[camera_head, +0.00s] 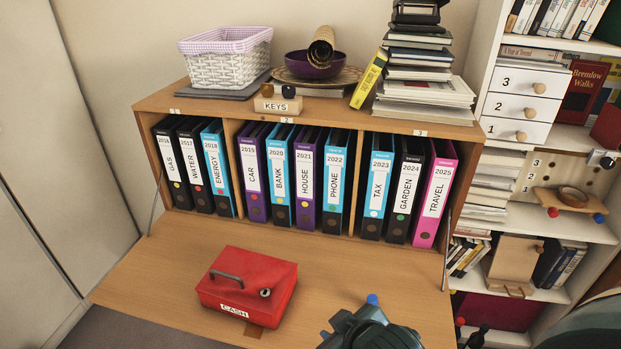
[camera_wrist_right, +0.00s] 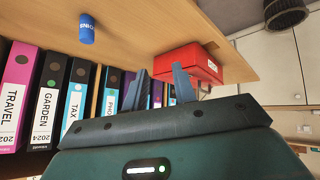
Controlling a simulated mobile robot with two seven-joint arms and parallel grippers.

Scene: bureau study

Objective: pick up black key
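I cannot make out a black key for certain in either view. A small wooden box labelled KEYS (camera_head: 277,105) stands on top of the bureau, and its inside is hidden. A small black item (camera_head: 607,160) sits at the right shelf edge, too small to identify. My right gripper (camera_wrist_right: 160,70) is open and nothing shows between its fingers. In the head view its dark body is at the bottom, over the right part of the fold-down desk (camera_head: 170,270). My left gripper is not in view.
A red cash box (camera_head: 247,283) lies on the desk, left of my right gripper. Labelled binders (camera_head: 305,180) fill the compartments behind. A basket (camera_head: 227,60), bowl and book stack (camera_head: 418,70) crowd the top.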

